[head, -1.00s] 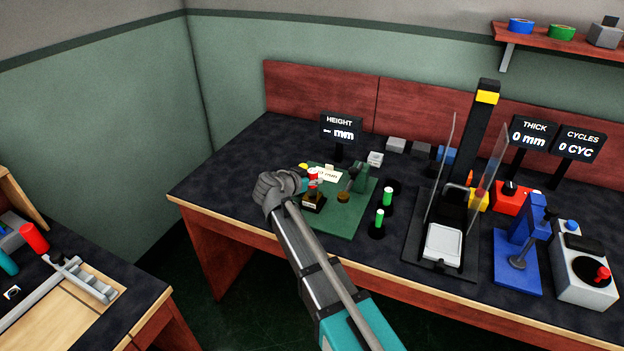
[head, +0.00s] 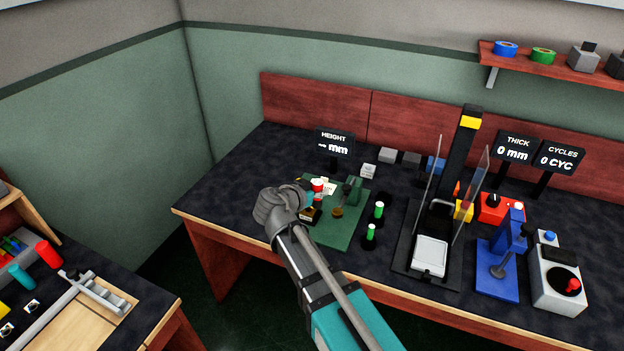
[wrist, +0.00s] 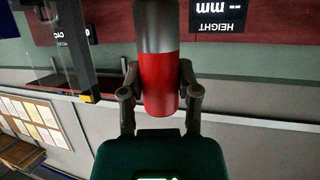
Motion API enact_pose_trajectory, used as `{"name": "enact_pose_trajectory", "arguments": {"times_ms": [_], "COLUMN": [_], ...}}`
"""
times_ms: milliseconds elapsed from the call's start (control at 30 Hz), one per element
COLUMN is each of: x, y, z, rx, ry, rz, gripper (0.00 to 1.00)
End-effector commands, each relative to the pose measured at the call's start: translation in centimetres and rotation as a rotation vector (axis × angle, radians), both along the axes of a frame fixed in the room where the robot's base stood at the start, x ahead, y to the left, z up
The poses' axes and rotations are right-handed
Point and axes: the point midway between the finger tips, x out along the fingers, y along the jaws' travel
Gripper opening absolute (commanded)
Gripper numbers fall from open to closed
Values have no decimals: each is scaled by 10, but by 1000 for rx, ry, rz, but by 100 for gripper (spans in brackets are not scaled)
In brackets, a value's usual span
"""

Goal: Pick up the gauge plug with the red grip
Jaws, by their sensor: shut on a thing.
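The gauge plug's red grip (wrist: 160,85) stands between my two finger pads in the wrist view, with its grey body extending toward the top edge. My gripper (wrist: 159,76) is shut on the red grip. In the head view the red grip (head: 317,184) shows small at the end of my arm, over the green mat (head: 335,235). My gripper (head: 312,195) is partly hidden there by my own wrist. A small black block (head: 311,214) with a yellowish label sits below it on the mat. The plug's lower end cannot be made out in the head view.
Two green-topped pegs (head: 379,210) stand right of the mat. The HEIGHT display (head: 333,142) stands behind it. A press with clear side panels (head: 477,195) and a blue clamp (head: 497,262) are further right. The dark bench top left of my gripper is clear.

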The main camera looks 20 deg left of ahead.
Motion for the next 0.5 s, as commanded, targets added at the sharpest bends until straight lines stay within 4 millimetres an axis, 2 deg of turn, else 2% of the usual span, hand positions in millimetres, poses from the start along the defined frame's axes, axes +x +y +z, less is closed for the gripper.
{"name": "enact_pose_trajectory", "arguments": {"times_ms": [33, 200, 500], "x": [-10, -28, -39], "y": [-8, -18, -25], "z": [8, 16, 21], "rx": [0, -1, -1], "ry": [-1, -1, -1], "rz": [1, 0, 0], "gripper": [0, 0, 0]}}
